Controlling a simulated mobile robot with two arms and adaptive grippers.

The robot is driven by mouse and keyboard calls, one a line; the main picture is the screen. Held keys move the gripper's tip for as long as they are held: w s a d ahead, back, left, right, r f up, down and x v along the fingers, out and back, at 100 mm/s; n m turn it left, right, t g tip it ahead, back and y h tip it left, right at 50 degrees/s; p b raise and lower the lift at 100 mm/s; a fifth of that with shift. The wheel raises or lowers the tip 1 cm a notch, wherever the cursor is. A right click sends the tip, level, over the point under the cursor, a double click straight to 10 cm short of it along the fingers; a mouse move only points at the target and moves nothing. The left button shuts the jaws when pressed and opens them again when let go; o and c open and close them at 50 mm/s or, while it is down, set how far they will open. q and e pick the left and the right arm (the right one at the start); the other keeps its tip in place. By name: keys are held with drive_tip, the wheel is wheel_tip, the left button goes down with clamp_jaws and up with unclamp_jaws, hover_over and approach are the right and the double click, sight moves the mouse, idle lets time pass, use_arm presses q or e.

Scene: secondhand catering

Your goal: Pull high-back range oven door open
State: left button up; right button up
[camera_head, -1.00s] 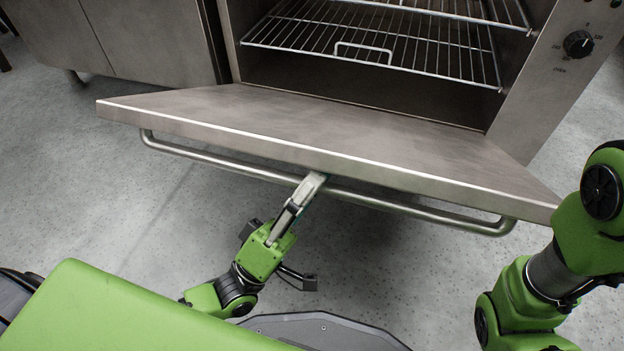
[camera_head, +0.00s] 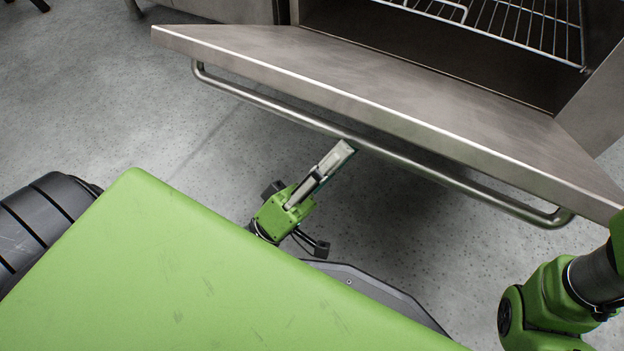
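The oven door (camera_head: 400,95) is a flat steel panel, hinged down and lying open nearly level in front of the oven cavity (camera_head: 400,38). A tubular handle (camera_head: 455,180) runs along its front edge. My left gripper (camera_head: 340,152) reaches up from below, its fingertips at the underside of the handle near its middle. I see its fingers nearly edge-on, so their gap is hidden, and I cannot tell whether they touch the handle. My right arm shows at the lower right, but its gripper is out of view.
Wire racks (camera_head: 510,25) sit inside the oven. A steel cabinet (camera_head: 225,8) stands left of it. Grey speckled floor (camera_head: 130,110) is clear to the left of and below the door. My green body fills the lower left.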

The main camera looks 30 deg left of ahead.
use_arm(q)
drive_tip(key=s+a+f, duration=0.2)
drive_tip(key=a+f, duration=0.1)
drive_tip(key=f, duration=0.5)
drive_tip(key=shift+s+a+f+b, duration=0.2)
drive_tip(key=shift+s+a+b, duration=0.1)
drive_tip(key=shift+b, duration=0.15)
idle(0.4)
idle(0.6)
